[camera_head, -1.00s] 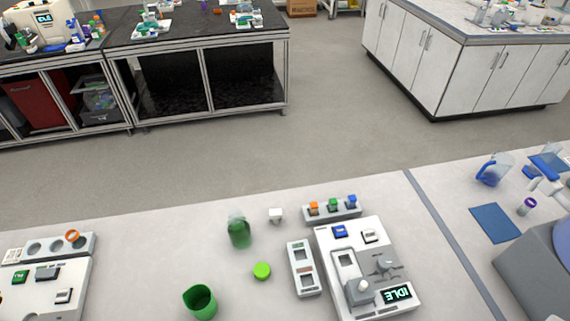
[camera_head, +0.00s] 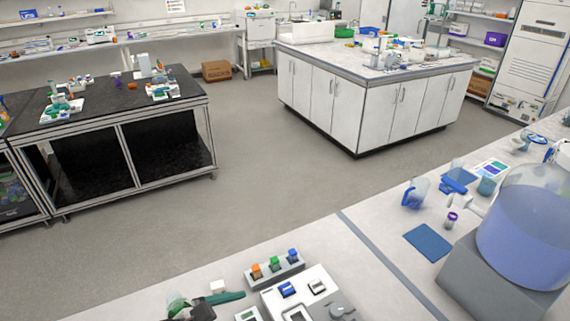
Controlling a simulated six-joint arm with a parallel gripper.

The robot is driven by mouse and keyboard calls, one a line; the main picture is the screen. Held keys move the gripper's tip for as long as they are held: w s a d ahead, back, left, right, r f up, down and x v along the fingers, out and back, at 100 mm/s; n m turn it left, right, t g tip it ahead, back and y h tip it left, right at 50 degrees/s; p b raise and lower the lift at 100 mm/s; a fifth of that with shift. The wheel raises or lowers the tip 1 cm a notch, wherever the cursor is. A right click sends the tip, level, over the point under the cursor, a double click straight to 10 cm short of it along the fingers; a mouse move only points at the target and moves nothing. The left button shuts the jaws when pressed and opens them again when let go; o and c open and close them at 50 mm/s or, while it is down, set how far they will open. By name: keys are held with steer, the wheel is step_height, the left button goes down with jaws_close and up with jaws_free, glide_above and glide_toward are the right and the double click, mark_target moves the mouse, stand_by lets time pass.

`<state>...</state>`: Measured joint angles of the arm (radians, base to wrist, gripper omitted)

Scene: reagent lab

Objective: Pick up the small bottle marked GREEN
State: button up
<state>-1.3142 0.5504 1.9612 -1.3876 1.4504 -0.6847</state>
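A small bottle with a green cap (camera_head: 275,265) stands in a small grey rack (camera_head: 262,281) at the lower middle of the head camera view. It is between an orange-capped small bottle (camera_head: 257,271) and a blue-capped one (camera_head: 293,256). No lettering on these bottles is readable at this size. I cannot make out my gripper in this view. A dark green shape (camera_head: 222,298) at the bottom edge, left of the rack, is partly cut off, and I cannot tell what it is.
A white device (camera_head: 318,285) sits right behind the lower frame edge beside the rack. A small white block (camera_head: 218,286) is left of the rack. A blue mat (camera_head: 428,242), a blue-handled jug (camera_head: 415,193) and a large blue-filled vessel (camera_head: 530,235) are to the right.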

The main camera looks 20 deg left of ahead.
steer(key=s+a+f+n+t+y, duration=0.2)
steer(key=s+a+f+n+y, duration=0.15)
steer(key=s+a+n, duration=0.35)
steer(key=s+a+f+n+t+y, duration=0.25)
steer(key=s+a+n+y, duration=0.2)
steer(key=a, duration=0.45)
steer(key=shift+n+g+h, duration=0.25)
steer(key=shift+n+h, duration=0.05)
steer(key=shift+n, duration=0.05)
steer(key=x, duration=1.5)
steer(key=shift+w+f, duration=0.25)
steer(key=shift+f, duration=0.25)
steer(key=c, duration=1.5)
steer(key=shift+r, duration=0.1)
